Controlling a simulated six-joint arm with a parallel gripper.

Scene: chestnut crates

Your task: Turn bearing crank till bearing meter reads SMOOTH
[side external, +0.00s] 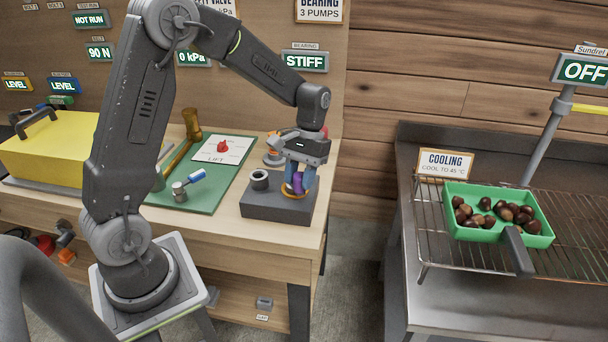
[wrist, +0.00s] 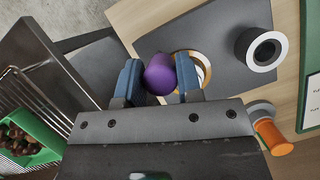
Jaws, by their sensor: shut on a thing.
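The bearing meter (side external: 305,61) on the back board reads STIFF. The bearing crank shows as a purple knob (side external: 297,184) above a brass-coloured ring on a dark grey block (side external: 262,207) at the bench's right end. My gripper (side external: 301,176) points down over the block, its blue fingers shut on the purple knob. In the wrist view the knob (wrist: 160,75) sits between the two fingers of my gripper (wrist: 159,82), beside the ring (wrist: 203,66). The crank's arm is mostly hidden by the knob and fingers.
A grey hollow cylinder (side external: 260,180) stands on the same block, left of my gripper. An orange-topped part (wrist: 275,137) is close by. A green mat (side external: 207,197) with tools lies further left. A green pan (side external: 471,233) of chestnuts rests on the rack at right.

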